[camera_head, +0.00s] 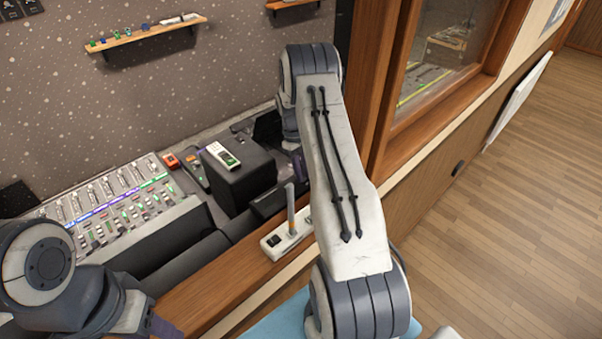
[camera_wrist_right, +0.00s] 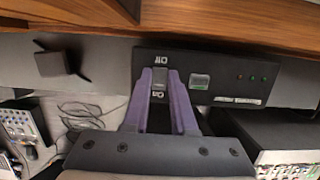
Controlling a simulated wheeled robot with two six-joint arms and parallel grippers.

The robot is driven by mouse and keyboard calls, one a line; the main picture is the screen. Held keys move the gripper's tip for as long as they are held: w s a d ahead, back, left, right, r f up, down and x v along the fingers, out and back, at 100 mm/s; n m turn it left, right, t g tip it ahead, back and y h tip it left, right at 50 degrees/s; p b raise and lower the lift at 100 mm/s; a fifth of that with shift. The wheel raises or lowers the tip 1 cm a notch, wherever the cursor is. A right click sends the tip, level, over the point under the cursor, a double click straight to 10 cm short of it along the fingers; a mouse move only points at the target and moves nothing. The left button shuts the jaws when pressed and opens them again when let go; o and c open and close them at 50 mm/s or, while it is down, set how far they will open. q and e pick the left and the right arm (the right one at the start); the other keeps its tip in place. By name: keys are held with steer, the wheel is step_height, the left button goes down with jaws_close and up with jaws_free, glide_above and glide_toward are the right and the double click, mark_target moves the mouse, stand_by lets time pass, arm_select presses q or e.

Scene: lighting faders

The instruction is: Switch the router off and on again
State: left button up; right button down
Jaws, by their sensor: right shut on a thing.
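In the right wrist view the router (camera_wrist_right: 225,98) is a black box with a small lit display, small lights and a switch marked Off and On. My right gripper (camera_wrist_right: 162,80) is shut on the switch (camera_wrist_right: 159,78), with its purple fingers on either side of it. In the head view my right arm hides most of this spot, and only a bit of the purple right gripper (camera_head: 298,162) shows. My left arm is at the bottom left; a purple part of the left gripper (camera_head: 160,326) shows at the picture's edge, its fingertips cut off.
A mixing desk (camera_head: 110,205) with faders stands at the left. A dark box (camera_head: 238,175) carries a white handheld device (camera_head: 223,155). A white strip (camera_head: 287,238) with an upright stick lies on the wooden ledge near my right arm. Loose cables (camera_wrist_right: 85,112) lie beside the router.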

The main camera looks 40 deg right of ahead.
steer(key=shift+s+t, duration=0.1)
steer(key=shift+t, duration=0.4)
steer(key=c, duration=0.7)
jaws_free()
steer(key=shift+r+b, duration=0.2)
steer(key=shift+b, duration=0.2)
steer(key=r+b, duration=0.1)
steer(key=r, duration=0.2)
steer(key=w+r+b, duration=0.1)
steer(key=r, duration=0.2)
steer(key=r+b, duration=0.2)
steer(key=r, duration=0.2)
steer(key=shift+w, duration=0.15)
steer(key=shift+a, duration=0.1)
